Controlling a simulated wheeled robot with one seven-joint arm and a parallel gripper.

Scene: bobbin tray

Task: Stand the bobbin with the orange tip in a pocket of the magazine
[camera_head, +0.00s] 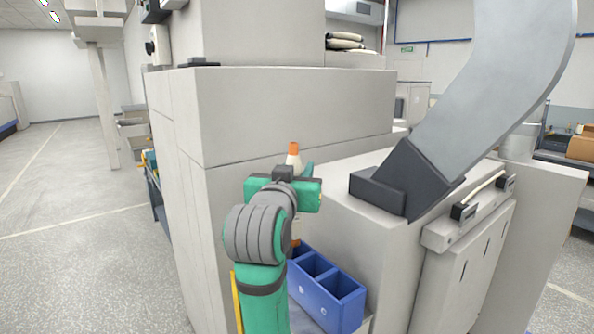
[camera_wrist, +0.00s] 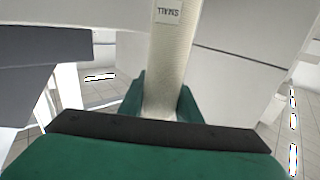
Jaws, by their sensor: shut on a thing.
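The bobbin (camera_head: 293,161) is pale with an orange tip (camera_head: 294,147) pointing up. My green gripper (camera_head: 300,175) is shut on it and holds it roughly upright; my wrist hides its middle. In the wrist view the cream bobbin (camera_wrist: 167,60), with a label reading SMALL, stands between the gripper's two green fingers (camera_wrist: 162,100). The blue magazine (camera_head: 315,304) is below and slightly right of my gripper, with open pockets showing. A pale piece with an orange band (camera_head: 296,242) shows below my gripper by the magazine's back; I cannot tell whether it is the same bobbin.
A large grey machine cabinet (camera_head: 270,110) rises behind my gripper. A lower grey housing (camera_head: 375,240) stands to the right, with a sloping grey chute (camera_head: 490,90) and dark base (camera_head: 405,180) on it. Open floor (camera_head: 80,240) lies on the left.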

